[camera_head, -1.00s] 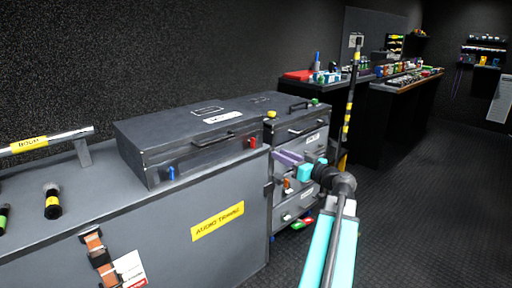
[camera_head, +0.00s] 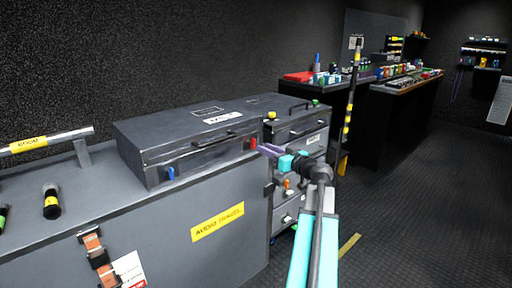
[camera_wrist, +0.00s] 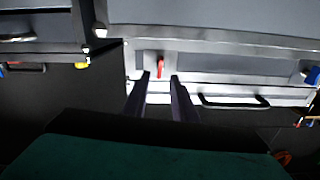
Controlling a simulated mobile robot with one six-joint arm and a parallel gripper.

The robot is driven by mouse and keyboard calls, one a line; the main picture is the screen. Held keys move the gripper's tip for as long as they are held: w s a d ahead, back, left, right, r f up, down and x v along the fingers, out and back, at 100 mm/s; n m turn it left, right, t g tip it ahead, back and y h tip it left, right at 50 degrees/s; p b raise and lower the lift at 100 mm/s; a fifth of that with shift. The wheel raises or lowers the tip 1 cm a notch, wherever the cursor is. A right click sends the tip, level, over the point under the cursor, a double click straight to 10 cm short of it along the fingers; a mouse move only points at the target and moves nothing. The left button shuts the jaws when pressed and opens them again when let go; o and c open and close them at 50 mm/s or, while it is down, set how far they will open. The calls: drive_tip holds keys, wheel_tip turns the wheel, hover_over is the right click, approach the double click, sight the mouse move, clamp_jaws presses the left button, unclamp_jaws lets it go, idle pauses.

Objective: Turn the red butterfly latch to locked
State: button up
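The red butterfly latch (camera_head: 252,143) is on the front of the dark grey case (camera_head: 205,155), near its right end. In the wrist view the red latch (camera_wrist: 160,69) stands roughly in line with the gap between my fingers, at the tips. My gripper (camera_head: 264,149) is at the latch's right in the head view. In the wrist view my gripper (camera_wrist: 160,84) is open, one purple finger on each side. I cannot tell whether a finger touches the latch. A blue latch (camera_head: 171,173) is at the case's left end.
A black handle (camera_head: 215,139) lies between the two latches. The case rests on a grey trunk (camera_head: 160,245) with a yellow label (camera_head: 217,221). A drawer unit (camera_head: 300,140) stands close on the right. A yellow-black pole (camera_head: 350,105) stands behind my arm. The floor at right is clear.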

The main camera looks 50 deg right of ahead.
sight(255, 144)
drive_tip(key=shift+w+d, duration=0.2)
drive_tip(key=shift+w, duration=2.6)
